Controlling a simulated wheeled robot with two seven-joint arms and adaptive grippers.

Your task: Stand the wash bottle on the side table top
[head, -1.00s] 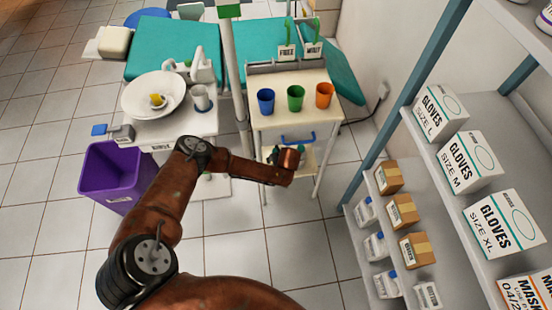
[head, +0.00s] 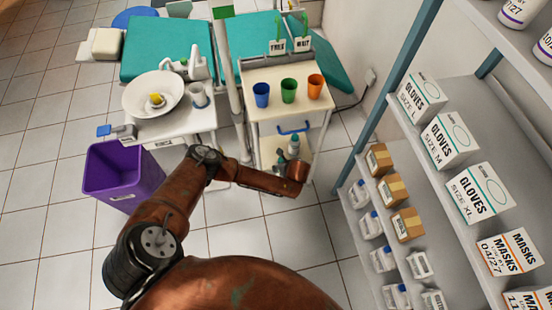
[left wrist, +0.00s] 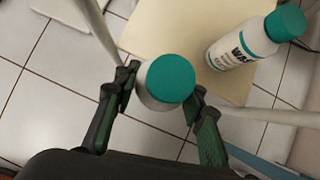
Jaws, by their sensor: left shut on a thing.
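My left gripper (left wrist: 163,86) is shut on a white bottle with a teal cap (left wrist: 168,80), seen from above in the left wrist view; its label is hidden. A second white bottle with a teal cap (left wrist: 242,46) shows lettering starting "WAS" and is on or over the cream lower shelf (left wrist: 160,30). In the head view, bottles (head: 293,146) show at the lower shelf beside my left wrist, which hides the fingers; I cannot tell there which one is held. The side table top (head: 282,115) is above that shelf. My right gripper is out of view.
Blue (head: 261,95), green (head: 288,91) and orange (head: 314,87) cups stand along the side table top, with bare room in front. A blue drawer handle (head: 293,127) is below its front edge. A shelf rack (head: 400,110) stands right, a purple bin (head: 122,175) left.

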